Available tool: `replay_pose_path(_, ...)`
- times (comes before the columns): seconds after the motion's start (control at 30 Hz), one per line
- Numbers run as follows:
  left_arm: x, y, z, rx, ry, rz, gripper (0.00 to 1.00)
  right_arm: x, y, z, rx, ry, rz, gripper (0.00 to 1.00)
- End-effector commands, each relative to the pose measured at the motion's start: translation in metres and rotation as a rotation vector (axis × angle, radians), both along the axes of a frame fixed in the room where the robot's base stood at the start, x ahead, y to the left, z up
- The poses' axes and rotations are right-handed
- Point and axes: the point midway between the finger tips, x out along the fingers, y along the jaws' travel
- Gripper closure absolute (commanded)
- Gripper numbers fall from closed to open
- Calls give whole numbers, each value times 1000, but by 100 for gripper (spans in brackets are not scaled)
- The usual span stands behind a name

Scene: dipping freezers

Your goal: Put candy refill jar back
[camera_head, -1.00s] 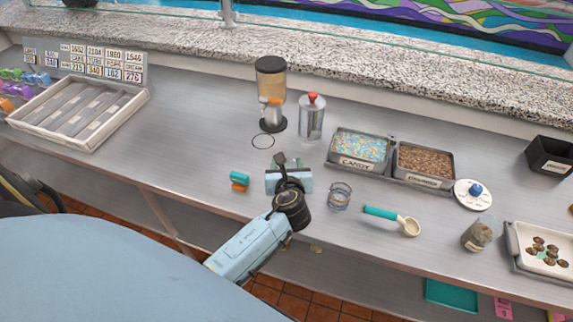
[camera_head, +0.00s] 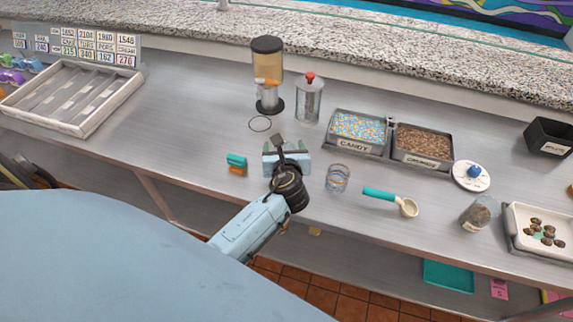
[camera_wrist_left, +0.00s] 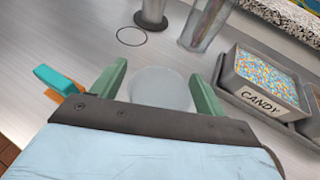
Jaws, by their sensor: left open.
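My left gripper (camera_head: 286,145) is over the counter near its front edge, with its green fingers (camera_wrist_left: 160,82) apart. A whitish, translucent round shape (camera_wrist_left: 160,90) shows between them in the left wrist view; I cannot tell what it is or whether they touch it. No jar is labelled as the candy refill jar. A clear or silvery jar with a red-knobbed lid (camera_head: 309,100) stands beyond the gripper, near a thin black ring (camera_head: 260,123) on the counter. A jar with brown contents (camera_head: 477,214) stands far right. The candy tray (camera_head: 345,146) is right of the gripper. My right gripper is out of view.
A dispenser (camera_head: 268,75) stands behind the ring. A small teal and orange item (camera_head: 237,163) sits left of the gripper. The counter's left middle is clear.

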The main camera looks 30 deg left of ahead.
Motion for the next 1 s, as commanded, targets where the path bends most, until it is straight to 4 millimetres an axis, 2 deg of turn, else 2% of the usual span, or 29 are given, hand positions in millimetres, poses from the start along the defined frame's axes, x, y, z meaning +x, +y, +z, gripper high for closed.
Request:
replay_pose_path(0.3, -56, -42, 23, -4, 1, 0, 27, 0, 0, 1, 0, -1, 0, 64)
replay_pose_path(0.5, -85, -64, 36, -3, 2, 0, 27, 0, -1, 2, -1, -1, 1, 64)
replay_pose_path(0.7, -99, -74, 43, -1, 2, 1, 27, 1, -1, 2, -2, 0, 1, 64)
replay_pose_path(1.0, -102, -75, 44, -9, -2, 5, 27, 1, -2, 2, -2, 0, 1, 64)
